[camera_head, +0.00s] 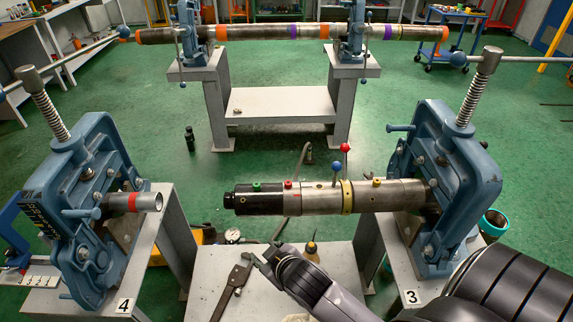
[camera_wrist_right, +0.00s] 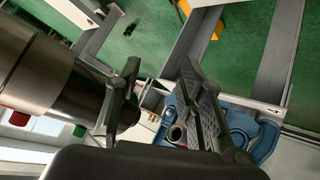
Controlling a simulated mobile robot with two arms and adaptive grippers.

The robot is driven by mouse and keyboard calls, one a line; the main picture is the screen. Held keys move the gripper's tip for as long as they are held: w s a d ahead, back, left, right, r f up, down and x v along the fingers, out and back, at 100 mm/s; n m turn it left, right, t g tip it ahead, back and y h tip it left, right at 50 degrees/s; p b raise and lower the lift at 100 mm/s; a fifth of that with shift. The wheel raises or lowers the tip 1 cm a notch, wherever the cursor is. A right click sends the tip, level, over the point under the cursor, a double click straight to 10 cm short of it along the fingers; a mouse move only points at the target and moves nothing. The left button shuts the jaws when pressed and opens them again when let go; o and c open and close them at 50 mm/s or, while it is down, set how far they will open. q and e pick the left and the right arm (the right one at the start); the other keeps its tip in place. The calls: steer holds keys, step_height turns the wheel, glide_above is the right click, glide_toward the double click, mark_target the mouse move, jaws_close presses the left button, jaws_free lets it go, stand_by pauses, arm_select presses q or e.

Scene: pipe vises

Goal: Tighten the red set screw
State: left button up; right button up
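The red set screw (camera_head: 288,183) stands on top of the grey and black pipe tool (camera_head: 320,198), just right of its black end section. It also shows at the left edge of the right wrist view (camera_wrist_right: 18,117). The tool is clamped in the right blue vise (camera_head: 445,180), and its black end points left. My right gripper (camera_head: 262,256) is below and in front of the tool's black end, apart from the screw. In the right wrist view its two fingers (camera_wrist_right: 160,75) are spread, with nothing gripped between them. My left gripper is not in view.
A green screw (camera_head: 256,186), a yellow screw (camera_head: 376,181) and red and blue ball levers (camera_head: 345,148) stick up from the tool. A wrench (camera_head: 236,280) lies on the low table. The left vise (camera_head: 85,200) holds a short pipe (camera_head: 135,203), with a gap before the tool.

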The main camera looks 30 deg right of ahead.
steer(key=w+a+r+n+t+y, duration=0.2)
steer(key=w+r+t, duration=0.15)
steer(key=r, duration=0.55)
steer(key=w+a+r+n+t+y, duration=0.1)
steer(key=w+a+r+n+t, duration=0.2)
steer(key=r, duration=0.5)
steer(key=w+a+r+n+t+y, duration=0.1)
steer(key=w+a+r+t+y, duration=0.15)
steer(key=w+r, duration=0.45)
steer(key=s+a+r+n+g+y, duration=0.4)
steer(key=a+r+n+g+y, duration=0.3)
steer(key=n, duration=0.5)
steer(key=s+a+r+n+g+y, duration=0.3)
steer(key=a+r+n+g+y, duration=0.3)
steer(key=n+y, duration=0.45)
steer(key=n+g+h, duration=0.6)
steer(key=h, duration=1.6)
glide_above(288, 182)
step_height(288, 182, down, 7)
step_height(288, 182, down, 17)
steer(key=p, duration=0.4)
steer(key=shift+s+f, duration=0.1)
steer(key=shift+f, duration=0.05)
